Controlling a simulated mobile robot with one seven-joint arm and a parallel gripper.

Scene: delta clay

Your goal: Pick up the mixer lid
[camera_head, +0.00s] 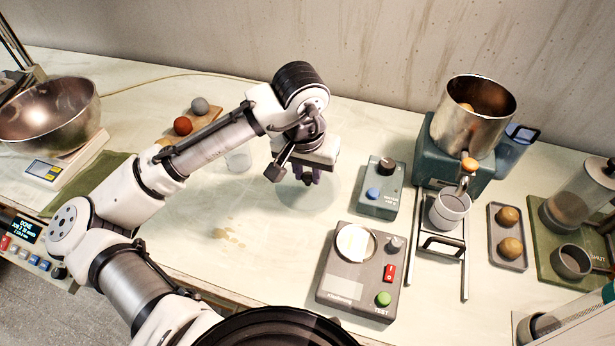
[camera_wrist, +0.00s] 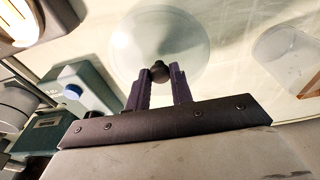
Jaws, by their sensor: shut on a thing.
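The mixer lid is a clear, round, shallow disc (camera_wrist: 163,35) with a small dark knob (camera_wrist: 157,73), seen in the wrist view. My gripper (camera_wrist: 159,77) has its two dark fingers shut on the knob, one on each side. In the head view my gripper (camera_head: 308,180) points down over the middle of the table, and the lid (camera_head: 320,200) shows faintly beneath it. I cannot tell whether the lid touches the table or hangs just above it.
A teal box with a blue button (camera_head: 373,193) and a grey test device (camera_head: 342,284) stand close on the right. A clear cup (camera_head: 238,160) stands left of my gripper. A metal pot (camera_head: 472,130) on a teal machine is at the back right.

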